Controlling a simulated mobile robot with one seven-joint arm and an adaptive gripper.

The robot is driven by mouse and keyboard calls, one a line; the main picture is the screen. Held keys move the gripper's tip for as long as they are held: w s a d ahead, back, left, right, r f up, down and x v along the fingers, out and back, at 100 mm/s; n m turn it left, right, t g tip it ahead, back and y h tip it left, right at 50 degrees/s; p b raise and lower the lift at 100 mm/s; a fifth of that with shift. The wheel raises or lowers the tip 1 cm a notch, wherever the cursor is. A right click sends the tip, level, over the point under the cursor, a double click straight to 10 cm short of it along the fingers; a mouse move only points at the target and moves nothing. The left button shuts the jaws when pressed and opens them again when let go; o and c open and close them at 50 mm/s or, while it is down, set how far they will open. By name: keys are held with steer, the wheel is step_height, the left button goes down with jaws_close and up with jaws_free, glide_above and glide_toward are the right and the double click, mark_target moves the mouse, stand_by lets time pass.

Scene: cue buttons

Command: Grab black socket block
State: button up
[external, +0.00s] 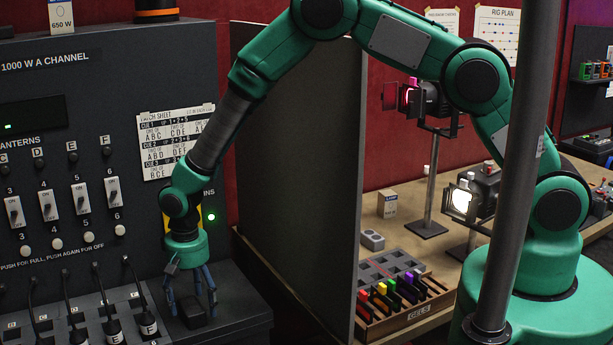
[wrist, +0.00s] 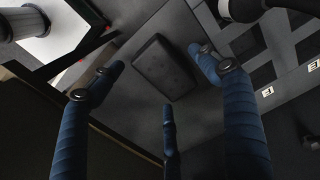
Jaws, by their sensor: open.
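The black socket block (external: 193,311) sits on the dark ledge at the foot of the grey control panel. In the wrist view the block (wrist: 163,68) is a dark rounded rectangle with faint holes in its face. My gripper (external: 192,303) points down over the block, with its blue fingers spread around it. In the wrist view the fingers of my gripper (wrist: 160,85) are apart, with the block between and beyond their tips. I see no clear contact; the exact height above the block is hard to tell.
Black plugs with cables (external: 110,325) stand in a slotted tray just left of my gripper. A tall dark partition (external: 300,170) rises to the right. Beyond it are a gel box (external: 415,312) and lamps on a wooden bench. The ledge right of the block (external: 245,312) is clear.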

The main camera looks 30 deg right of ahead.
steer(key=shift+f, duration=0.85)
steer(key=c, duration=1.4)
